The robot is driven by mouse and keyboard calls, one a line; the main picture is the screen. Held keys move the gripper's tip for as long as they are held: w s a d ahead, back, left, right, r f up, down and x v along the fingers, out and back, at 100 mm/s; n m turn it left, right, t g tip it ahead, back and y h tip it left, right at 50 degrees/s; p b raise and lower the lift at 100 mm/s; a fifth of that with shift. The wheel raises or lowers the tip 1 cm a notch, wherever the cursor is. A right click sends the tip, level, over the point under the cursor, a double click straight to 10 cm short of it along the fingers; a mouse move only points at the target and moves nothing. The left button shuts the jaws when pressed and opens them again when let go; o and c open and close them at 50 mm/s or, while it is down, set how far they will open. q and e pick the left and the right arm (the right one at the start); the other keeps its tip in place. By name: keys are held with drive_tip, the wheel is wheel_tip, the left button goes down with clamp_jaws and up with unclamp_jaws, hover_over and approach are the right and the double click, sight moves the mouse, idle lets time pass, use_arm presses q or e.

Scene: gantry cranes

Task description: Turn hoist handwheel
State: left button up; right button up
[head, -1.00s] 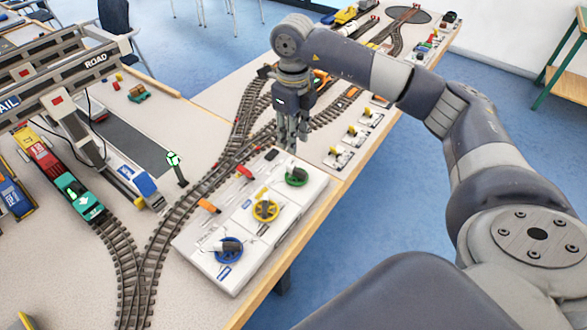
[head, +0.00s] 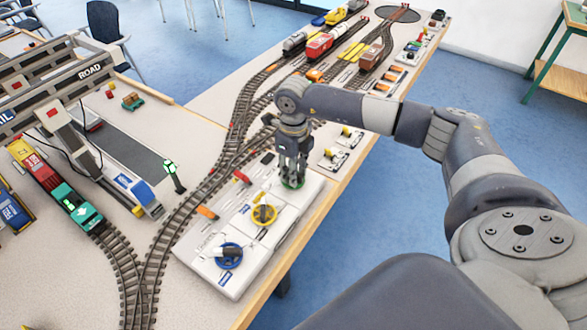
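A white control panel (head: 205,267) at the table's right edge carries three handwheels in a row. The blue handwheel (head: 229,256) is nearest, the yellow handwheel (head: 263,214) is in the middle, and the green handwheel (head: 294,183) is at the far end. My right gripper (head: 293,178) points down over the green handwheel and hides most of it. I cannot tell whether its fingers touch the wheel or how far apart they are. My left gripper is not in view.
Model rail tracks (head: 172,224) curve past the panel's left side. A gantry crane (head: 75,140) stands at the left over a train with a teal locomotive (head: 78,212). Small switch boxes (head: 333,158) sit beyond the panel. Blue floor lies right of the table edge.

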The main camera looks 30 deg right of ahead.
drive_tip(key=shift+c, duration=1.1)
drive_tip(key=c, duration=0.4)
clamp_jaws()
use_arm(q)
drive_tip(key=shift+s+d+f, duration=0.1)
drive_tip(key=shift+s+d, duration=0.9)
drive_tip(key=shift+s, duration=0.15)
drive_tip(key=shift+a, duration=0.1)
